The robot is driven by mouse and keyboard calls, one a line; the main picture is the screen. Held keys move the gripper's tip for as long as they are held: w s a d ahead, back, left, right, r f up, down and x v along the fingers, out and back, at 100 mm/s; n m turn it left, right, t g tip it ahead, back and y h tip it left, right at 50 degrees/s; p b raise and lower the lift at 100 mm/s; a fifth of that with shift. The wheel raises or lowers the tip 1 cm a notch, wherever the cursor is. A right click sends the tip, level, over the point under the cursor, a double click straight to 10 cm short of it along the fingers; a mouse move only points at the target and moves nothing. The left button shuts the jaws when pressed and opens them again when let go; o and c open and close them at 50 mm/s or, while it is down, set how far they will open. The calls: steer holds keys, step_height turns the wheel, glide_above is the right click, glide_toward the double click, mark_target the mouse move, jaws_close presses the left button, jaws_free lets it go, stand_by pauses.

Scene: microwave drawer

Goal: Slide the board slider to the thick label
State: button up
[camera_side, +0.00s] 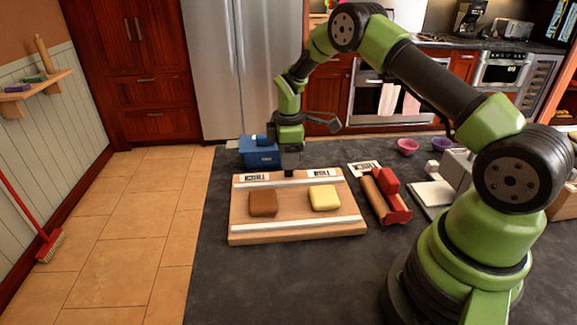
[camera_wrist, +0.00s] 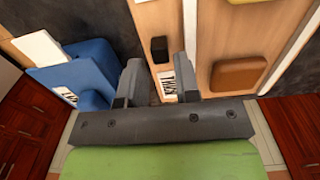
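A wooden board (camera_side: 240,228) lies on the dark counter, with a pale label at each end of its far edge. The left label (camera_side: 257,177) seems to read THICK; it also shows in the wrist view (camera_wrist: 167,84), between my fingers. The right label (camera_side: 322,174) is too small to read surely. A small black slider block (camera_wrist: 159,49) stands between and slightly beyond my fingertips, apart from both. In the side view a dark piece below my gripper lies between the two labels. My gripper (camera_wrist: 161,60) is open, pointing down over the board's far edge.
A brown block (camera_side: 263,203) and a yellow block (camera_side: 325,197) rest on the board. A blue box (camera_side: 262,152) stands close behind its far left. A red and tan tool (camera_side: 386,195) lies to the right. Bowls (camera_side: 407,146) are farther right.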

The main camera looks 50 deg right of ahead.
mark_target(278, 176)
steer(key=shift+f, duration=1.5)
jaws_close()
steer(key=shift+w+a, duration=0.9)
jaws_free()
steer(key=shift+r, duration=0.15)
step_height(278, 176, up, 10)
